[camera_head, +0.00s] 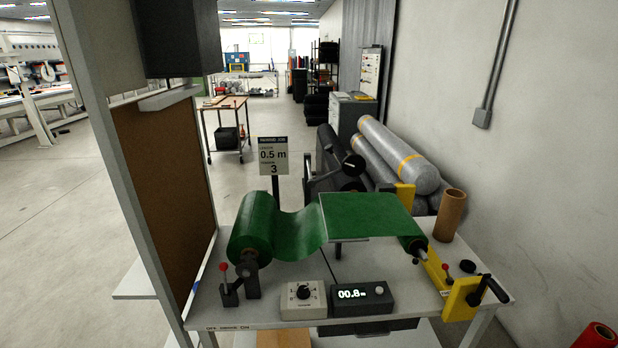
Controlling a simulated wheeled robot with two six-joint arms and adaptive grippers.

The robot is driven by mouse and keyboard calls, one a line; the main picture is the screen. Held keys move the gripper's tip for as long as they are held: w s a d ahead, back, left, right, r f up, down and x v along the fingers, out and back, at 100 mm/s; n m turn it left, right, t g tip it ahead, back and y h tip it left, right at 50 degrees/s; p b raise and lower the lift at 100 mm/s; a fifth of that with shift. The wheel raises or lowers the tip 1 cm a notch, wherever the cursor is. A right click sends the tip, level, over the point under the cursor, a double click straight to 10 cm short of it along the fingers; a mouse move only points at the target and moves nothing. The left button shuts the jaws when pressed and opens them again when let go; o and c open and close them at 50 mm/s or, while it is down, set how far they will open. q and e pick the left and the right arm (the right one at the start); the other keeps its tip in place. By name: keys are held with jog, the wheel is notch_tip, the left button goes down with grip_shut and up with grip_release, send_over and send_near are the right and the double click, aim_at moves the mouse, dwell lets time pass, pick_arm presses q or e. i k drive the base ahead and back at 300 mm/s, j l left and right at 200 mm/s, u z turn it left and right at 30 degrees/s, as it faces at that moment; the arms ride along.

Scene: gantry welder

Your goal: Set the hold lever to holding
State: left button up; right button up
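Two small levers with red knobs stand on the bench (215,312). The left lever (226,284) is on a dark base beside the green roll (252,228), and its stick is near upright. The right lever (445,274) is by the yellow bracket (460,300), with a small label at its foot too small to read. I cannot tell which one is the hold lever, nor its marked position. Green sheet (368,215) runs from the roll, sagging, over a flat support to a right-hand roller. Neither gripper is in view.
A dial box (303,300) and a display reading 00.8 m (361,299) sit at the bench front. A black crank (490,288) is at the right, near a brown cardboard tube (450,215). A sign (273,156) reads 0.5 m and 3. A panel (165,180) stands at the left.

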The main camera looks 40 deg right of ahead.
aim_at(445, 265)
jog(key=z, duration=2.2)
